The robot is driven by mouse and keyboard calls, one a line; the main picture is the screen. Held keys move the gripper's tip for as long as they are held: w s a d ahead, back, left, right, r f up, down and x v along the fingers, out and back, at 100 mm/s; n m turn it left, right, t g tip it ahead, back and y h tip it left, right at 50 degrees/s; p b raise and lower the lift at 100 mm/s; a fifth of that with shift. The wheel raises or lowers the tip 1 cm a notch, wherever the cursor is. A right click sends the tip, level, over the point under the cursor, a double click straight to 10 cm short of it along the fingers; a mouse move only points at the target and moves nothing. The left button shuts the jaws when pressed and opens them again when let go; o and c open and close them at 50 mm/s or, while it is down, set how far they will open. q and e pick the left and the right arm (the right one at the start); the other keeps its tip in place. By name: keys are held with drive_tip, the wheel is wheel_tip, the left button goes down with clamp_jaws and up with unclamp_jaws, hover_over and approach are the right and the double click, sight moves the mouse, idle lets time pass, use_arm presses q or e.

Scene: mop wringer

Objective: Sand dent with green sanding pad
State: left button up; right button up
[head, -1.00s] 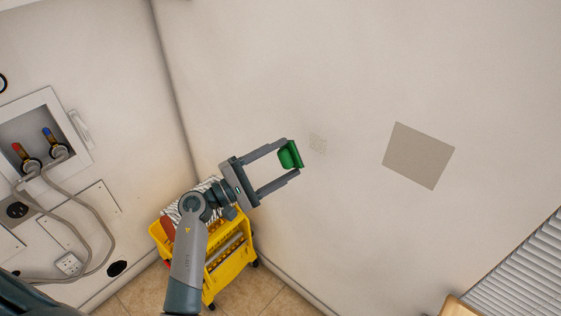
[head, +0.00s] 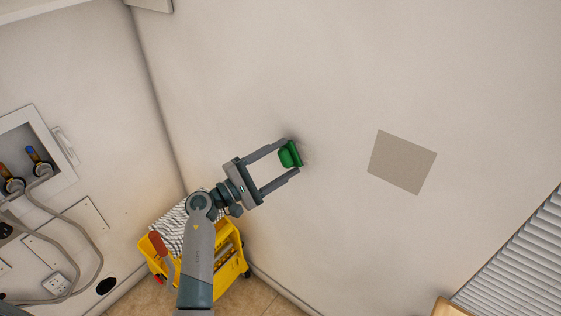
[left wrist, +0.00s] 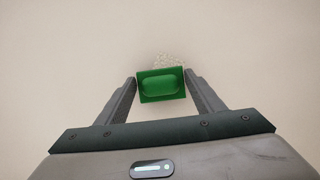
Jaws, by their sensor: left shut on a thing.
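The green sanding pad (head: 289,155) is held between the fingers of my left gripper (head: 292,157), with its flat face toward the wall (head: 330,70). In the left wrist view the pad (left wrist: 161,84) sits between the two fingertips, its raised grip facing the camera. A pale speckled rough patch, likely the dent (left wrist: 168,62), shows on the wall just beyond the pad's upper edge, partly covered by the pad. In the head view this patch is hidden behind the pad and gripper. A shadow lies on the wall at the pad; I cannot tell if they touch. My right gripper is not in view.
A grey-beige square (head: 402,162) is on the wall to the right. A yellow mop bucket (head: 229,262) with a striped mop head stands on the floor below my left arm. Valves and hoses (head: 70,222) are at the left, window blinds (head: 520,262) at lower right.

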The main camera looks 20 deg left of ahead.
use_arm(q)
drive_tip(key=shift+w+d+b, duration=0.3)
drive_tip(key=shift+w+b, duration=0.4)
drive_tip(key=shift+w, duration=0.15)
idle(0.8)
drive_tip(key=shift+d, duration=0.1)
drive_tip(key=shift+s+d+b, duration=0.2)
drive_tip(key=shift+s+d, duration=0.05)
drive_tip(key=shift+d, duration=0.25)
drive_tip(key=shift+s+d+b, duration=0.15)
drive_tip(key=shift+s+d, duration=0.1)
drive_tip(key=shift+d, duration=0.2)
drive_tip(key=shift+s+d, duration=0.15)
drive_tip(key=shift+d, duration=0.2)
drive_tip(key=shift+s+d+b, duration=0.2)
drive_tip(key=shift+d, duration=0.5)
drive_tip(key=shift+s+d+b, duration=0.15)
drive_tip(key=shift+d, duration=0.55)
